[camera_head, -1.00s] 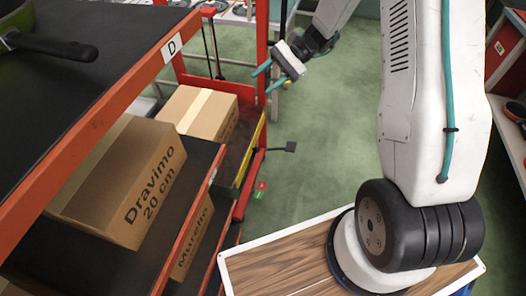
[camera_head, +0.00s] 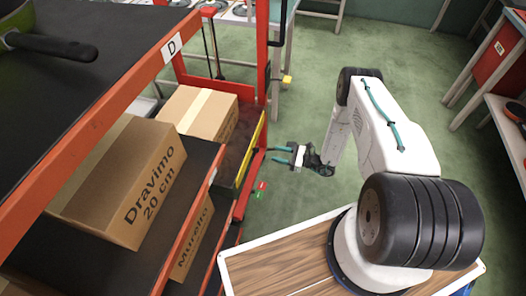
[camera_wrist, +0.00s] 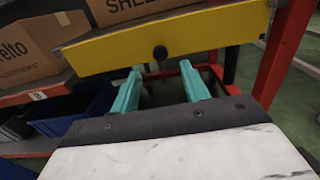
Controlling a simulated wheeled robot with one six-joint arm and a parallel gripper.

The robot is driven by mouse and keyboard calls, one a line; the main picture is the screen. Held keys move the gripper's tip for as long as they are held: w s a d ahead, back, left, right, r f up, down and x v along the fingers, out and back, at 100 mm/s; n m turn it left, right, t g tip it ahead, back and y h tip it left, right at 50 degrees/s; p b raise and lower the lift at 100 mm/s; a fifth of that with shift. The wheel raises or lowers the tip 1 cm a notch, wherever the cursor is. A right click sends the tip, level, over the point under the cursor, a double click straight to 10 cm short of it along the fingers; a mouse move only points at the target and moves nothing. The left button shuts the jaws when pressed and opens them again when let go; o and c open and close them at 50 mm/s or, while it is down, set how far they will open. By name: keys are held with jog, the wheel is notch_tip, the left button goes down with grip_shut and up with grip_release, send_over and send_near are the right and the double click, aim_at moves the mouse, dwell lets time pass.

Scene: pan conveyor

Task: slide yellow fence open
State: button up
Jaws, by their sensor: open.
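In the head view the fence (camera_head: 250,153) is a narrow yellow edge on the right end of a red rack's lower level. My gripper (camera_head: 272,155) is to the right of the fence with its teal fingers pointing at it. I see no contact with the knob.
Cardboard boxes (camera_head: 143,185) stand on the red rack's shelves, and others (camera_wrist: 32,48) sit behind the fence. A red post (camera_wrist: 285,50) stands right of the fence. Blue bins (camera_wrist: 58,112) are below left. Green floor is free right of the rack.

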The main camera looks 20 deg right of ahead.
jog(key=x, duration=0.7)
jog(key=shift+a+f, duration=0.15)
jog(key=shift+a, duration=0.15)
jog(key=shift+w, duration=0.15)
jog(key=shift+c, duration=0.3)
